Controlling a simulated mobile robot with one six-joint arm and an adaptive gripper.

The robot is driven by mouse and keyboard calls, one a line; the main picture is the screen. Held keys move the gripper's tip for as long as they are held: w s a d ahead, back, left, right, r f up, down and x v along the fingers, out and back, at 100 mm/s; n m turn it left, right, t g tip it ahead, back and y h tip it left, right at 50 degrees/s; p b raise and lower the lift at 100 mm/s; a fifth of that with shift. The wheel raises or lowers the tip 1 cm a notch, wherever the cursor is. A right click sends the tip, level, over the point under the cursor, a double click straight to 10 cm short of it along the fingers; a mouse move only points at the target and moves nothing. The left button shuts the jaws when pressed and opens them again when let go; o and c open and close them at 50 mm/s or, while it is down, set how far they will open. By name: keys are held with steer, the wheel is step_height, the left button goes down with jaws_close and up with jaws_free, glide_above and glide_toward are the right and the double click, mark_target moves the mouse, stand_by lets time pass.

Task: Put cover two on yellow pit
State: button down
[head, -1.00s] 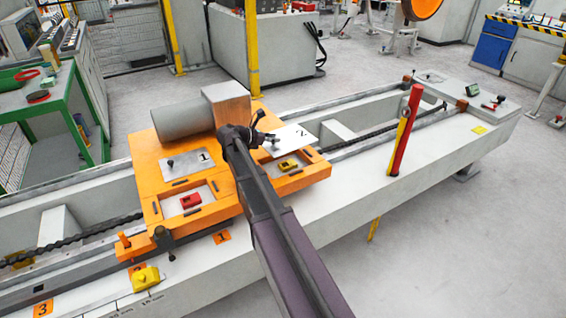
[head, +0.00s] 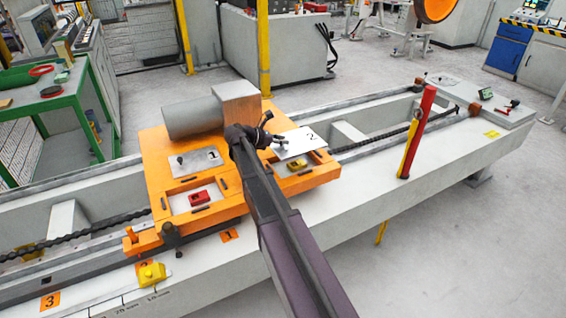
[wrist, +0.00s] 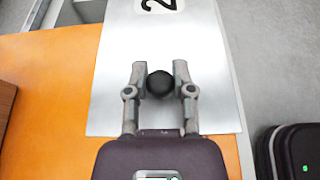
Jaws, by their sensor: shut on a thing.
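Cover two (head: 303,145) is a pale metal plate marked 2 with a black knob. My gripper (head: 272,140) is shut on that knob. In the wrist view the fingertips (wrist: 160,70) stand on both sides of the knob (wrist: 160,84), and the plate (wrist: 115,100) spreads out under them. The yellow pit (head: 312,167) is a pale recess with a yellow block (head: 295,165) inside. It is uncovered in front; the plate appears just behind and above it, overlapping its far edge in the picture. The exact height gap cannot be told.
Cover one (head: 207,156) lies on the orange platform (head: 155,160), behind an open pit with a red block (head: 200,198). A red and yellow post (head: 417,132) rises to the right.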

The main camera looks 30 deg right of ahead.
steer(key=shift+f+b, duration=2.15)
steer(key=shift+f, duration=0.3)
steer(key=shift+f, duration=0.15)
steer(key=shift+f+b, duration=1.75)
steer(key=shift+b, duration=0.15)
steer(key=shift+c, duration=2.4)
jaws_free()
steer(key=shift+f, duration=0.1)
steer(key=shift+r, duration=0.2)
steer(key=shift+a+r, duration=0.15)
steer(key=shift+a, duration=0.2)
steer(key=p+v, duration=0.4)
steer(key=v, duration=0.5)
steer(key=shift+a+r, duration=0.2)
steer(key=shift+a, duration=0.15)
steer(key=shift+a+r+p, duration=0.15)
steer(key=shift+a+p, duration=0.2)
steer(key=shift+a, duration=0.35)
